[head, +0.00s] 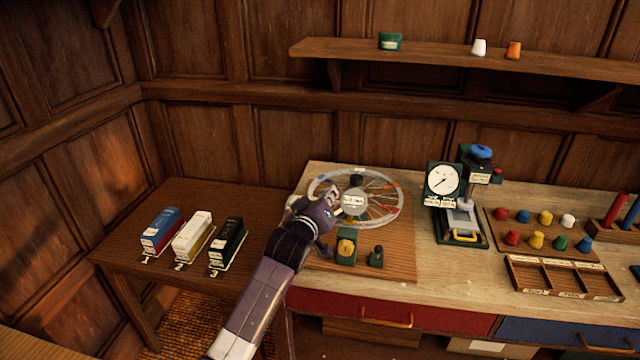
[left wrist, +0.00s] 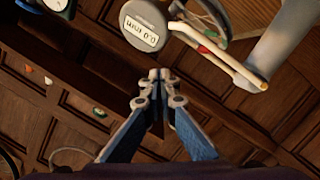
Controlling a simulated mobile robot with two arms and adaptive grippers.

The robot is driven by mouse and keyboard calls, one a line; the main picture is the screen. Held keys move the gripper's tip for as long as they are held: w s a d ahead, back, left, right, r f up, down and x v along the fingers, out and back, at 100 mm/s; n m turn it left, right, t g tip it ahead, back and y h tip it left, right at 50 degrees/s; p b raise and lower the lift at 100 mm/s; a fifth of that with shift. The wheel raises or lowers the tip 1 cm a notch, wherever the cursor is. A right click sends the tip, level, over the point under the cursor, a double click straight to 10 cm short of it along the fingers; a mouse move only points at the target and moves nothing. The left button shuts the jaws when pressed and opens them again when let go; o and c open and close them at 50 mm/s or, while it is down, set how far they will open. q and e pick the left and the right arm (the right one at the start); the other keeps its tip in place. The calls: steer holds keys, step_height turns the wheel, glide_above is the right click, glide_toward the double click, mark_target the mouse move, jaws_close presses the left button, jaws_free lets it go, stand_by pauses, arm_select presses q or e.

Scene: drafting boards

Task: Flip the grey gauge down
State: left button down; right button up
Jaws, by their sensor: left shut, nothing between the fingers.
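The grey gauge (left wrist: 143,25) is a round body with a white display reading about "0.0 mm" at the top of the left wrist view. In the head view its pale display (head: 354,201) shows in front of the spoked wheel (head: 387,197). A cream bar (left wrist: 222,58) runs beside the gauge in the wrist view; I cannot tell whether it belongs to it. My left gripper (head: 335,193) is just left of the gauge in the head view. In the wrist view its fingertips (left wrist: 160,76) are together and empty, apart from the gauge. My right gripper is out of view.
A yellow-knobbed green block (head: 346,246) and a smaller knob (head: 377,256) stand in front of the wheel. A dial stand (head: 443,183) and several coloured pegs (head: 536,240) are to the right. Three boxes, one white (head: 193,234), stand on the lower left table (head: 125,250).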

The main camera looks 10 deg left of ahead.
arm_select(q)
steer(key=f+m, duration=0.1)
steer(key=d+f+m+y+b, duration=0.1)
steer(key=f, duration=0.1)
steer(key=d+f+m+b, duration=0.1)
steer(key=f, duration=0.1)
steer(key=shift+m, duration=0.4)
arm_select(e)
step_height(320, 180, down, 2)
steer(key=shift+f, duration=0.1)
arm_select(q)
steer(key=shift+s+f, duration=0.1)
steer(key=shift+f, duration=0.15)
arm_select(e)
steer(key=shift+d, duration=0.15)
arm_select(q)
steer(key=shift+a+r, duration=0.1)
steer(key=s+a+r+p, duration=0.1)
steer(key=s+a+r, duration=0.1)
steer(key=s+r, duration=0.4)
steer(key=v, duration=0.3)
steer(key=shift+s+d, duration=0.2)
steer(key=shift+s, duration=0.15)
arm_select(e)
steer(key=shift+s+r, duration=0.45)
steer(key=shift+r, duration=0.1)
arm_select(q)
steer(key=shift+f, duration=0.1)
